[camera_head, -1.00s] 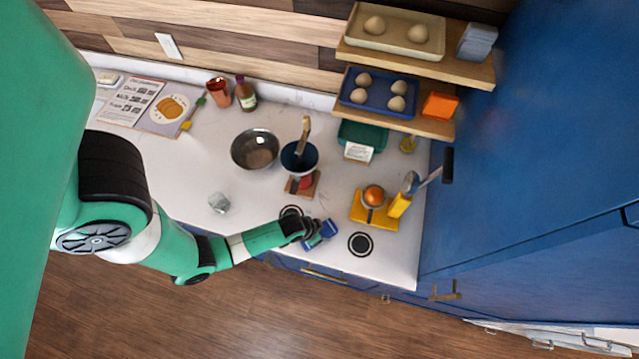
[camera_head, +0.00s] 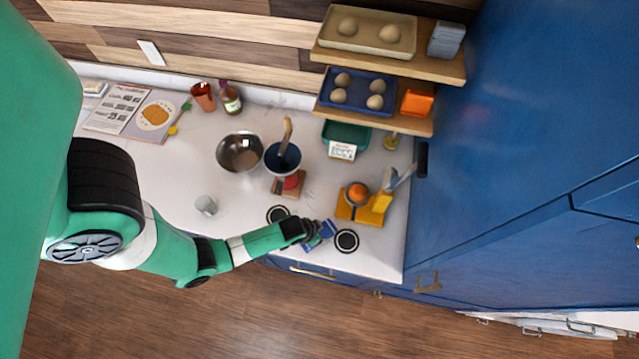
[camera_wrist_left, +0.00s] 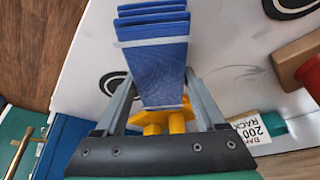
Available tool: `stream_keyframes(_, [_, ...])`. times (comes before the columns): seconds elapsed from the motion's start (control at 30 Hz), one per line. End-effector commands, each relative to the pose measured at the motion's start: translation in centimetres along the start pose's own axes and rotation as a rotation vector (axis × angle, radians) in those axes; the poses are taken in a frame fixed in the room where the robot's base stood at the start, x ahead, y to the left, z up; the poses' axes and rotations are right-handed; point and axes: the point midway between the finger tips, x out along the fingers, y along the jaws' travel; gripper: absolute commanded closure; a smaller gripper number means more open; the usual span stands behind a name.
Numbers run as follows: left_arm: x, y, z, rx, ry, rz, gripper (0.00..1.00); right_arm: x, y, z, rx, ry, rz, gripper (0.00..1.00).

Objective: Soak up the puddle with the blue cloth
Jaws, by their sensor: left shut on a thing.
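The blue cloth (camera_head: 322,233) is a folded, layered pad over the front edge of the counter in the head view. My left gripper (camera_head: 306,234) is shut on it. In the left wrist view the cloth (camera_wrist_left: 155,55) sits between the two fingers of that gripper (camera_wrist_left: 160,95). I cannot tell whether the cloth touches the counter. I cannot make out a puddle for certain. A clear, glassy thing (camera_head: 206,205) is on the counter to the left of the gripper. My right gripper is not in view.
Black rings (camera_head: 346,241) lie on both sides of the cloth. A yellow stand (camera_head: 350,212) with an orange ball is to the right, near a blue cabinet (camera_head: 510,150). A metal bowl (camera_head: 240,152) and dark blue pot (camera_head: 282,160) stand behind.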

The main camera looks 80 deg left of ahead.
Motion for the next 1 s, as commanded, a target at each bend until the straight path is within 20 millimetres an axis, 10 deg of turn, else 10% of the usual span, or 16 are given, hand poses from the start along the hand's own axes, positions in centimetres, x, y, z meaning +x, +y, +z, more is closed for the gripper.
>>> stream_keyframes(1.0, [-5.5, 0.5, -2.5, 0.014, -0.002, 0.006, 0.8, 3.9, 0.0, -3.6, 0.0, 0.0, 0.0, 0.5])
